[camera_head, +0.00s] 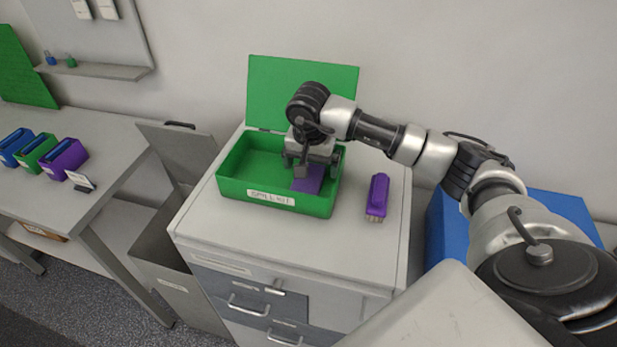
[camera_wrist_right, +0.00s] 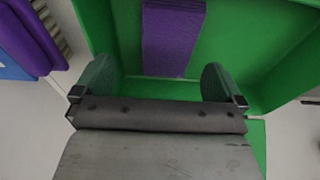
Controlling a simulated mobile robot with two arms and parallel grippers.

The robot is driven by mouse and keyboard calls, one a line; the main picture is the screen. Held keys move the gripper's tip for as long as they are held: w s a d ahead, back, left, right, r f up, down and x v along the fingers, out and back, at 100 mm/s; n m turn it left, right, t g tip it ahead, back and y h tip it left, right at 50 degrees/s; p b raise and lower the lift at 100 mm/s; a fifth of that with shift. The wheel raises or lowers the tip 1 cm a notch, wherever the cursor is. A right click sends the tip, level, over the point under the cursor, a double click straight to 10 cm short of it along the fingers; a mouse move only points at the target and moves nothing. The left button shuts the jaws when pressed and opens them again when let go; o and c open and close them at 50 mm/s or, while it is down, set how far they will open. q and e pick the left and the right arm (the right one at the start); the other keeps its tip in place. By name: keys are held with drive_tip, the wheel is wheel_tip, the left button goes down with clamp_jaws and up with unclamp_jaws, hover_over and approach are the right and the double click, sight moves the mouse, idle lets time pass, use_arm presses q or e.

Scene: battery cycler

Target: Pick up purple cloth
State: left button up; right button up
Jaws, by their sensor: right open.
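The purple cloth (camera_head: 308,180) lies inside the open green spill kit box (camera_head: 272,199), toward its right side. In the right wrist view the cloth (camera_wrist_right: 174,38) is a flat purple rectangle on the green box floor, ahead of the fingers. My right gripper (camera_head: 302,172) is over the box, just above the cloth and partly covering it. In the wrist view my right gripper (camera_wrist_right: 162,84) has its two fingers spread apart with nothing between them. I cannot tell the exact height between fingertips and cloth. My left gripper is not in view.
A purple brush (camera_head: 377,197) lies on the cabinet top right of the box. The raised green lid (camera_head: 300,90) stands behind the box. A grey bin (camera_head: 175,240) stands open at left. A blue container (camera_head: 560,208) is at right, behind my arm. The cabinet's front top is clear.

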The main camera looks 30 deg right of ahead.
drive_tip(key=f+p, duration=0.1)
drive_tip(key=w+f+p, duration=0.1)
drive_tip(key=f, duration=0.1)
drive_tip(key=shift+w+a+f+p, duration=0.15)
drive_tip(key=shift+w+a+p, duration=0.05)
drive_tip(key=shift+p, duration=0.2)
wheel_tip(320, 180, down, 2)
drive_tip(key=shift+d+f, duration=0.1)
drive_tip(key=shift+d, duration=0.05)
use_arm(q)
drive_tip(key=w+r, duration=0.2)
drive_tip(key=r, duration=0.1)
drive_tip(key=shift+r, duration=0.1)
use_arm(e)
drive_tip(key=shift+c, duration=1.1)
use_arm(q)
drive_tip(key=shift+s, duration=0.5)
use_arm(e)
drive_tip(key=c, duration=0.7)
drive_tip(key=shift+w+r, duration=0.1)
drive_tip(key=shift+r, duration=0.35)
wheel_tip(320, 180, up, 8)
drive_tip(key=b, duration=0.3)
drive_tip(key=shift+r+b, duration=0.25)
drive_tip(key=shift+b, duration=0.1)
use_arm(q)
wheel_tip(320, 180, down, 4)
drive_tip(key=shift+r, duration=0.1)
use_arm(e)
drive_tip(key=shift+r, duration=0.3)
